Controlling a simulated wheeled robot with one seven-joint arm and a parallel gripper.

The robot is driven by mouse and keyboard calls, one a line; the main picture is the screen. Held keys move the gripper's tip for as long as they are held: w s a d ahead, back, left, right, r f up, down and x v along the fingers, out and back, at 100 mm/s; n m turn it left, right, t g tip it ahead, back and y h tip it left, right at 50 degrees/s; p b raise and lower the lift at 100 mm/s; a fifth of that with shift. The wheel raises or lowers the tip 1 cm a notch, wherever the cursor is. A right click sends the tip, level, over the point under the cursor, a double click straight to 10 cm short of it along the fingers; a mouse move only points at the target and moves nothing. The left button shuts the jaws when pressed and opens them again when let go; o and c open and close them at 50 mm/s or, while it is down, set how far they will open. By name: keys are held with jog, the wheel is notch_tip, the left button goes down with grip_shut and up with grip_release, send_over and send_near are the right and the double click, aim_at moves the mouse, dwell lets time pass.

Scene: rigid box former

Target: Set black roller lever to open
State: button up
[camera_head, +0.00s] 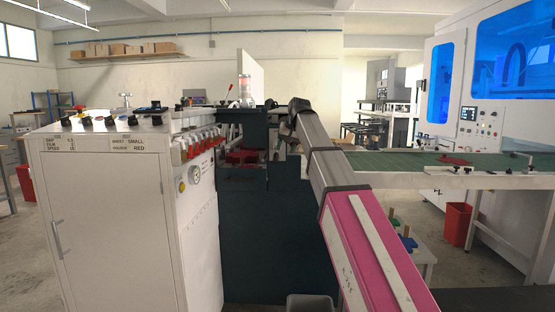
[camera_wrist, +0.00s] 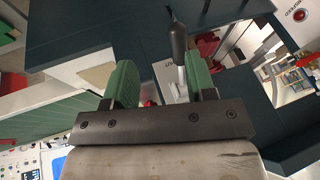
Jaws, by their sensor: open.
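The black lever (camera_wrist: 178,43), a dark grip on a pale metal rod, shows in the wrist view beyond the fingers. Its rod runs down into the gap between my fingers, nearer the right green finger; I cannot tell whether they touch. My gripper (camera_wrist: 162,83) is open, its two green fingers apart with nothing held. In the head view my arm reaches forward to the dark machine (camera_head: 265,235), and the gripper is largely hidden at its far end. I cannot make out the black lever there, nor tell its setting.
A white control cabinet (camera_head: 105,220) with knobs on top and a row of red-handled controls (camera_head: 200,145) stands left of the dark machine. A green conveyor belt (camera_head: 390,162) runs to the right. A red bin (camera_head: 456,222) stands on the floor below the belt.

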aim_at(277, 156)
notch_tip(277, 156, up, 4)
jog(key=a, duration=0.1)
jog(key=x, duration=1.1)
jog(key=shift+w+a+r, duration=0.15)
jog(key=shift+w+r, duration=0.05)
jog(key=shift+w, duration=0.1)
grip_shut()
